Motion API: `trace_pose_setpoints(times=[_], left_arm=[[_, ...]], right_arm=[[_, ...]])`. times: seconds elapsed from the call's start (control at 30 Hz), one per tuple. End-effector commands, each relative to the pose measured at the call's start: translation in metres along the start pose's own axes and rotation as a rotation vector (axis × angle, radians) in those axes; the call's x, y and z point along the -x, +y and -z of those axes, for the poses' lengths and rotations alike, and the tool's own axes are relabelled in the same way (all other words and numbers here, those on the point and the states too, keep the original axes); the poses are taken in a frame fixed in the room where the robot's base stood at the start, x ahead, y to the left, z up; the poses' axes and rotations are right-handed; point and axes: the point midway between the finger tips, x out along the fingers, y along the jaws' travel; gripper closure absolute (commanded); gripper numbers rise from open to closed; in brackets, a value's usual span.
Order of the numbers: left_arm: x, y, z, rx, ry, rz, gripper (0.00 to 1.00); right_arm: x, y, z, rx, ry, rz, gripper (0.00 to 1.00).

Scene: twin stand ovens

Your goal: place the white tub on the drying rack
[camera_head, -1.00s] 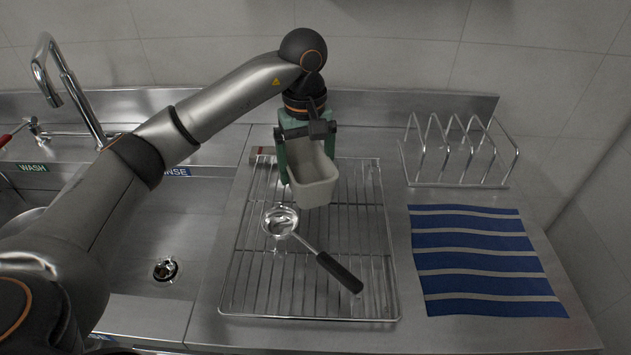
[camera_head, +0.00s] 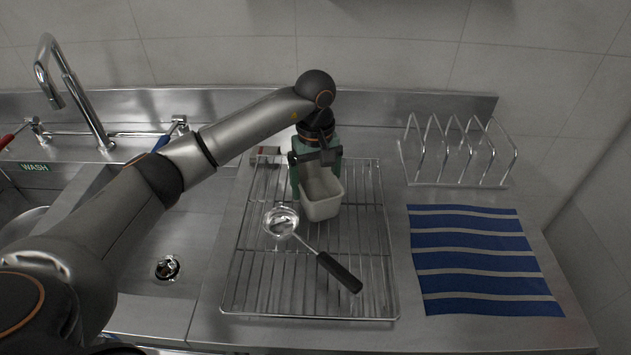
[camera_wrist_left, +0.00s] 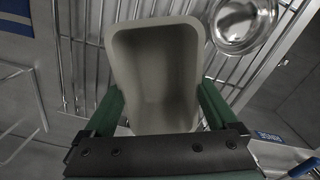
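The white tub (camera_head: 322,200) is at the back middle part of the wire drying rack (camera_head: 255,291), its open side facing up and tilted a little toward me. My left gripper (camera_head: 318,172) comes down from behind it with green fingers on both sides of the tub. In the left wrist view the tub (camera_wrist_left: 157,75) sits between the two fingers (camera_wrist_left: 160,110), with rack wires beyond it. The tub is at or just above the wires; I cannot tell whether it touches. My right gripper is not in view.
A ladle (camera_head: 338,272) with a black handle lies on the rack, its bowl close to the tub's left. A blue striped cloth (camera_head: 480,262) and a wire plate stand (camera_head: 458,152) are at the right. The sink basin (camera_head: 150,300) and tap (camera_head: 75,95) are at the left.

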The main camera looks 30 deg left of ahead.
Motion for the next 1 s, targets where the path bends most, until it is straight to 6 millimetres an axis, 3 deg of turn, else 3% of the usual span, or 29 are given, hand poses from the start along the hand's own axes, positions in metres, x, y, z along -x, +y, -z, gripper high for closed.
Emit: trace_pose_setpoints(times=[0.3, 0.47, 0.8, 1.0], left_arm=[[0.001, 0.000, 0.000, 0.000, 0.000, 0.000, 0.00], [0.011, 0.000, 0.001, 0.000, 0.002, -0.002, 0.00], [0.084, 0.001, 0.001, 0.000, 0.003, -0.004, 0.00], [0.115, 0.000, 0.000, 0.001, 0.002, -0.001, 0.00]], right_arm=[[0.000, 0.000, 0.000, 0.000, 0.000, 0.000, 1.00], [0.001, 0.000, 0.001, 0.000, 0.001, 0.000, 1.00], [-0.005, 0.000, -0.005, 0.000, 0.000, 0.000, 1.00], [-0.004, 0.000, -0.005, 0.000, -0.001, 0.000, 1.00]])
